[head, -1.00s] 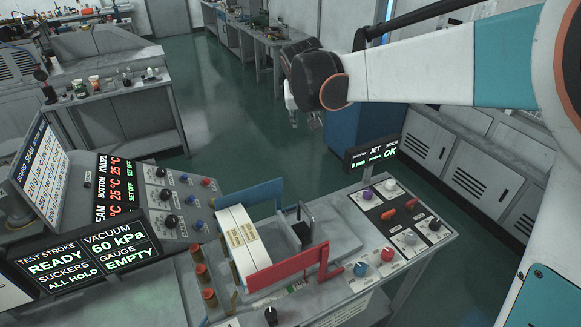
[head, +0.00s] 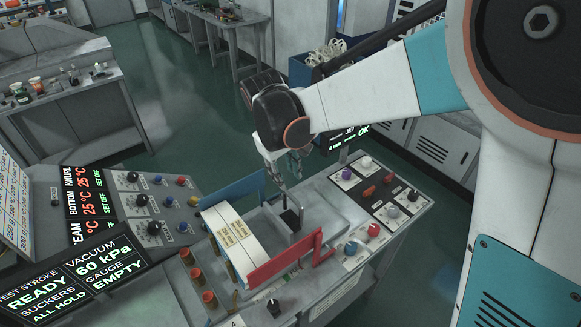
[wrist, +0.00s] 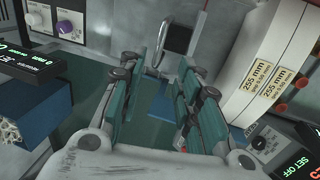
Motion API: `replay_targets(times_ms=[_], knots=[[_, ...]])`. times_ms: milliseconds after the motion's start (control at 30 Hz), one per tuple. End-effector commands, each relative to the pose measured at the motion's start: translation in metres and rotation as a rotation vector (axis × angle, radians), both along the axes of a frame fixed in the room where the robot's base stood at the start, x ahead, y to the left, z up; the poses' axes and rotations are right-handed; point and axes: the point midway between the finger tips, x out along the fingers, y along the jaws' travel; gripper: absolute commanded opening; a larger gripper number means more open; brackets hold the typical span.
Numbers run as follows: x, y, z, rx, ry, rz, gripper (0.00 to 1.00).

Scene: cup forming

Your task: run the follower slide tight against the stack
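The stack (head: 231,240) is a white block of blanks with yellow labels, standing in the feed trough between a blue and a red side plate. It also shows at the right of the wrist view (wrist: 263,62), labelled 255 mm. The follower slide (head: 291,219) looks like a dark upright plate on the trough bed, right of the stack with a gap between them. A metal-edged upright in the wrist view (wrist: 178,36) appears to be the same part. My gripper (head: 284,180) is above the follower, fingers apart and empty in the wrist view (wrist: 160,80). Contact is not visible.
The red side plate (head: 286,262) and blue side plate (head: 234,191) flank the trough. A knob panel (head: 374,195) and a small display (head: 349,137) stand to the right.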

Motion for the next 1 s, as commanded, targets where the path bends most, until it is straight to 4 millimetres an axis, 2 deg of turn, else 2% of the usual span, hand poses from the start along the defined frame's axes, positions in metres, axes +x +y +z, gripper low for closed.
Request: replay_targets(times_ms=[100,300,500,700,967,1000], knots=[[0.003,-0.004,-0.025,0.000,0.000,-0.002,0.31],[0.008,-0.010,-0.062,0.001,-0.001,-0.002,0.31],[0.011,-0.014,-0.088,0.001,-0.001,-0.002,0.31],[0.011,-0.016,-0.098,0.001,-0.001,-0.002,0.31],[0.011,-0.017,-0.098,0.001,-0.001,-0.002,0.31],[0.011,-0.017,-0.098,0.001,-0.001,-0.002,0.22]])
